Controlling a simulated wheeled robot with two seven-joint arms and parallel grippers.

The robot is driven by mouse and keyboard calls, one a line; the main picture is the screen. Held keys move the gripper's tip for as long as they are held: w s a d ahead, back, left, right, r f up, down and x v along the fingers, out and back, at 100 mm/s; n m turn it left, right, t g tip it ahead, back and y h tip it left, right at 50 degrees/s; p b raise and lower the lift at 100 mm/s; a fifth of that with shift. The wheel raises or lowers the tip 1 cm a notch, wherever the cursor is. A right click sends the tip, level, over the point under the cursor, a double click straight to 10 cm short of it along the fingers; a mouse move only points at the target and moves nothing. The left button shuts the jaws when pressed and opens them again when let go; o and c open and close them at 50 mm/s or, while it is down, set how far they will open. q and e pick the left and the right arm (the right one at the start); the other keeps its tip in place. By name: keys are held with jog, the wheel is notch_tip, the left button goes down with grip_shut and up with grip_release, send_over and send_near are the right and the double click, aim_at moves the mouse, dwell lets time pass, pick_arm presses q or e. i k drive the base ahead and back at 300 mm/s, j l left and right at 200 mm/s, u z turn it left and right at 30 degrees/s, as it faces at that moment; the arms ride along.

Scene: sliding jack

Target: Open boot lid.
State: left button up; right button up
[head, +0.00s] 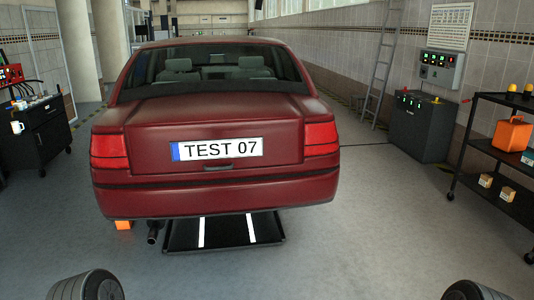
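A dark red car stands ahead in the head view with its rear towards me. Its boot lid (150,118) is shut and lies flush between the two red tail lights. A plate reading TEST 07 (216,149) is on the lid. A small dark handle (217,168) sits just below the plate. Neither gripper is in view. Only rounded grey parts that look like mine show at the bottom left and bottom right corners, well apart from the car.
A black ramp or tray (224,232) with two white stripes lies under the rear bumper. A black tool cart (37,133) stands at the left. A black shelf trolley (500,150) and a dark cabinet (420,130) stand at the right. The floor before the car is clear.

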aim_at(220, 131)
jog(key=i, duration=3.2)
jog(key=u, duration=0.5)
